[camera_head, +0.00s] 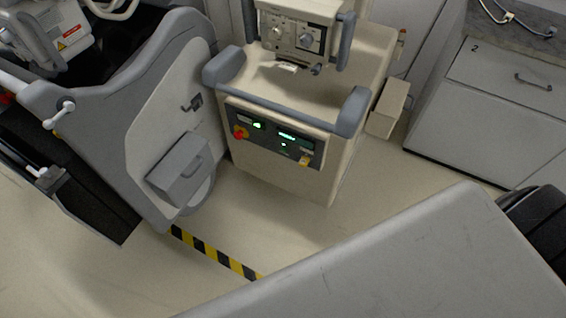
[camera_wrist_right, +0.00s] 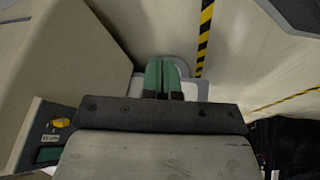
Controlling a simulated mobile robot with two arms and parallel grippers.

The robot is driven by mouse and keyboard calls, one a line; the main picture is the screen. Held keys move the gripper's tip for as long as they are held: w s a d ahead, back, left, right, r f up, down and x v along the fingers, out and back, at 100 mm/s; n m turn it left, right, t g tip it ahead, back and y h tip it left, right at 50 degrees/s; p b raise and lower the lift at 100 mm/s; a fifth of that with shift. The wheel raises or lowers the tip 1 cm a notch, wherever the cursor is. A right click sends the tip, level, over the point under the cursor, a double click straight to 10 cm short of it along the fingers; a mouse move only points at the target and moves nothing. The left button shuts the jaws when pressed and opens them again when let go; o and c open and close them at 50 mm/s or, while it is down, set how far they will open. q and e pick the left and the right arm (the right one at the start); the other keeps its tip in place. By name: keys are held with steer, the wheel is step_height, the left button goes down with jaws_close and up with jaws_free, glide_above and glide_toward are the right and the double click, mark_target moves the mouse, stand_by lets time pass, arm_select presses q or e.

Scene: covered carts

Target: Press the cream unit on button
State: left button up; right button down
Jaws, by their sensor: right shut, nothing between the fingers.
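The cream unit (camera_head: 275,178) stands in the middle of the head view, with a dark control panel (camera_head: 269,147) on its front. The panel carries a red-and-yellow knob (camera_head: 240,132), lit green displays (camera_head: 289,135) and a yellow control (camera_head: 305,160) at its lower right. I cannot tell which small control is the on button. In the right wrist view, part of the panel with the yellow control (camera_wrist_right: 61,123) shows at lower left. My right gripper (camera_wrist_right: 161,70) has its green fingers together and empty, apart from the panel. My left gripper is in neither view.
A grey covered cart (camera_head: 172,115) stands left of the unit. A white drawer cabinet (camera_head: 490,95) stands at right. Yellow-black floor tape (camera_head: 215,256) crosses in front. A large grey surface (camera_head: 430,265) fills the lower right. Bare floor lies before the unit.

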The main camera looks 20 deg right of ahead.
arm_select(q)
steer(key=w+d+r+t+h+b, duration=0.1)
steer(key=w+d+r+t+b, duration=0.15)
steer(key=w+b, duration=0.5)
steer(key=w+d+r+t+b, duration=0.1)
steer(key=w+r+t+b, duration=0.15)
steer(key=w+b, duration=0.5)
arm_select(e)
steer(key=w+a+n+t, duration=0.3)
steer(key=w+t, duration=0.4)
steer(key=w, duration=1.6)
arm_select(q)
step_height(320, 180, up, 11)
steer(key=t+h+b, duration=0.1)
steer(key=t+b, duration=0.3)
steer(key=b, duration=0.7)
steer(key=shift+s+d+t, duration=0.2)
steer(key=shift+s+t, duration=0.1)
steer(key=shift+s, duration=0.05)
arm_select(e)
steer(key=w+d+r+n+t+h, duration=0.1)
steer(key=w+r+t, duration=0.3)
steer(key=w+r, duration=0.5)
steer(key=shift+w+d+r+t+h, duration=0.15)
steer(key=shift+w+d+t+h, duration=0.15)
steer(key=shift+w+t+h, duration=0.15)
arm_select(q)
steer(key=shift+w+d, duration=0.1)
